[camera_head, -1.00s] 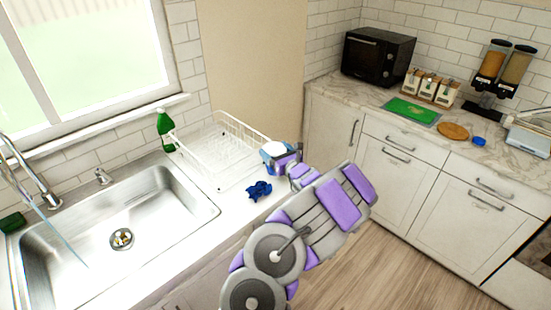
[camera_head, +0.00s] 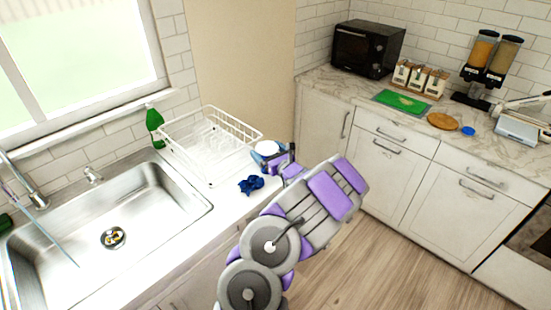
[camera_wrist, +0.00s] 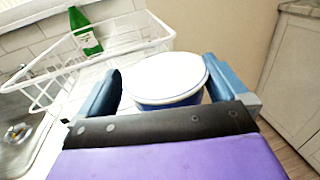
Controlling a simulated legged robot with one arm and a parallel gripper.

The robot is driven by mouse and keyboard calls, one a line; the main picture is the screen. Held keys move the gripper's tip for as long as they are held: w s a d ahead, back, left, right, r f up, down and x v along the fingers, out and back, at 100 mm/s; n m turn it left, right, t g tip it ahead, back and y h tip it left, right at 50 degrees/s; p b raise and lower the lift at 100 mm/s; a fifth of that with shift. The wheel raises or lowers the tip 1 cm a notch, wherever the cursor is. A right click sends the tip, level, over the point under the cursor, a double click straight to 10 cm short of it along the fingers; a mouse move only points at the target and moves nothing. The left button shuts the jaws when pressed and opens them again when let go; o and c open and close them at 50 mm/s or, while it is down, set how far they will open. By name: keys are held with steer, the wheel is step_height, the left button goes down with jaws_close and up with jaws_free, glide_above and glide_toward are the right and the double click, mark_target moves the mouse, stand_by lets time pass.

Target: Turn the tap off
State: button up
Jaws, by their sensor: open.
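The metal tap (camera_head: 40,197) is at the far left in the head view, with its upper part cut off by the frame edge. A thin stream of water (camera_head: 62,250) falls from it into the steel sink (camera_head: 172,227). A small metal fitting (camera_head: 92,175) stands on the sink's back rim; I cannot tell if it is the tap's handle. My gripper (camera_head: 268,153) is over the counter's front edge, well right of the tap. In the wrist view, its open blue fingers (camera_wrist: 165,88) stand either side of a round white-topped blue container (camera_wrist: 165,75); I cannot tell if they touch it.
A white wire dish rack (camera_head: 212,133) stands between the sink and my gripper. A green bottle (camera_head: 154,125) is behind it and a crumpled blue cloth (camera_head: 251,184) lies in front. A black microwave (camera_head: 367,47) is on the right counter. The wooden floor (camera_head: 400,257) is clear.

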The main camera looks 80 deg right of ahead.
steer(key=p+v, duration=0.2)
steer(key=v, duration=0.9)
steer(key=shift+a, duration=0.2)
